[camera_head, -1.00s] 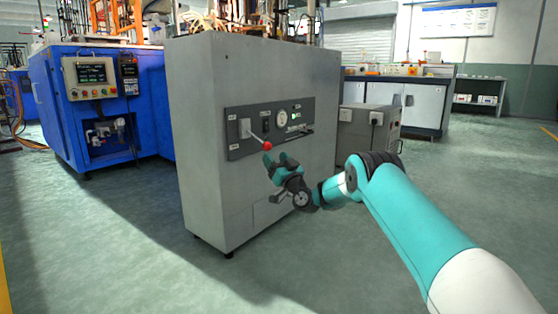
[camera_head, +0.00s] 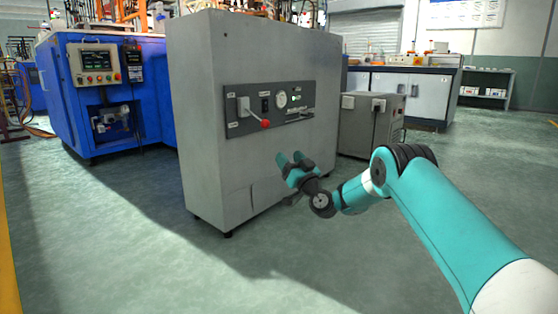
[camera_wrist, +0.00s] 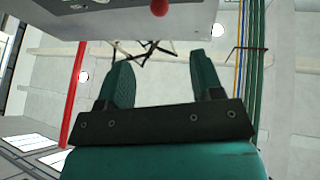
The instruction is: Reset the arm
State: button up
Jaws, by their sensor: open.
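My gripper (camera_head: 291,164) is open and empty, in front of the grey cabinet (camera_head: 205,120). It is below and right of the red-knobbed lever (camera_head: 265,124) on the cabinet's control panel (camera_head: 233,130), with a gap between them. In the wrist view, the two teal fingers of my gripper (camera_wrist: 158,72) stand apart with nothing between them. The red knob (camera_wrist: 159,7) shows at the top edge of that view, beyond the fingertips.
A blue machine (camera_head: 67,110) with a screen stands at the left. A smaller grey box (camera_head: 360,130) stands right of the cabinet. A workbench (camera_head: 432,95) is behind it. The green floor (camera_head: 120,240) in front is clear.

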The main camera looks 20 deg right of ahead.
jog(key=shift+r, duration=0.1)
jog(key=s+a+r+n+g+y+p, duration=0.3)
jog(key=s+a+r+g+p, duration=0.15)
jog(key=a+r+p, duration=0.35)
jog(key=s+a+r+n+g+y+p, duration=0.2)
jog(key=s+a+r+g+p, duration=0.25)
jog(key=a+r, duration=0.4)
jog(key=s+a+r+n+g+p, duration=0.15)
jog(key=s+r+g+p, duration=0.3)
jog(key=s+r, duration=0.45)
jog(key=s+d+r+g+h+p, duration=0.25)
jog(key=s+p, duration=0.25)
jog(key=s, duration=0.7)
jog(key=s+d+r+g+h+p, duration=0.1)
jog(key=s+r+g+h+p, duration=0.2)
jog(key=s, duration=0.9)
jog(key=s+d+r+g+h+p, duration=0.1)
jog(key=s+d+g+h+p, duration=0.15)
jog(key=s+p, duration=0.6)
notch_tip(320, 180, up, 37)
jog(key=s+p, duration=0.2)
jog(key=p, duration=3.2)
jog(key=shift+s+a+f+m+g+y, duration=0.15)
jog(key=shift+s+a+m+g+y, duration=0.1)
jog(key=shift+a+m+g+y, duration=0.15)
